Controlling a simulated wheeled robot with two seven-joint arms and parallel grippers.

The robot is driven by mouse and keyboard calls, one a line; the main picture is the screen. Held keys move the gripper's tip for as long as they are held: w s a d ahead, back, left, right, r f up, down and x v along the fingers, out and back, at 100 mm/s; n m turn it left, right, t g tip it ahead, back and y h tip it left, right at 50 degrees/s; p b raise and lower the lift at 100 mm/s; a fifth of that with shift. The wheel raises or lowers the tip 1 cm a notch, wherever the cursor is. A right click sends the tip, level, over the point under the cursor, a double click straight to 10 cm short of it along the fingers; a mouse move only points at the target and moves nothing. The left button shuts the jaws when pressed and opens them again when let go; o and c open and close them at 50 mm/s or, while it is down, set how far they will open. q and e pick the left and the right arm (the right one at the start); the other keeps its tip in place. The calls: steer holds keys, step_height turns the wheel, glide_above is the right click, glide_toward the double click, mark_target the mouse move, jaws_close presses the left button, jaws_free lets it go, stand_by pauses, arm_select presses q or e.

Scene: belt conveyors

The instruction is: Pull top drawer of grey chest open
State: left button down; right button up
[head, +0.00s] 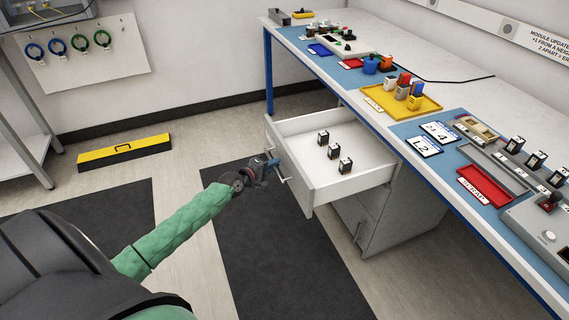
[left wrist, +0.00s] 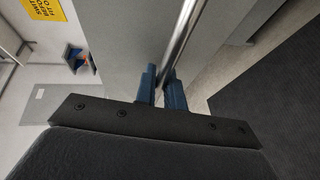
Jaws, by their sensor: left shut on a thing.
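The grey chest (head: 383,219) stands under the workbench. Its top drawer (head: 372,186) is pulled well out, and its white inside shows. Several small black and white blocks (head: 334,152) stand in the drawer. My left gripper (head: 275,168) is at the drawer's front and shut on the bar handle (head: 284,176). In the left wrist view the blue fingers (left wrist: 162,88) are on either side of the metal handle bar (left wrist: 183,35). My right gripper is in neither view.
The workbench (head: 359,122) carries trays, signs and devices, and its blue edge runs above the drawer. Dark mats (head: 262,240) cover part of the floor, which is clear before the drawer.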

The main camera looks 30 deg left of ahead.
arm_select(q)
steer(key=shift+s+a, duration=0.35)
steer(key=shift+s, duration=0.1)
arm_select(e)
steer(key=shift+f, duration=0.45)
arm_select(q)
steer(key=c, duration=1.5)
jaws_free()
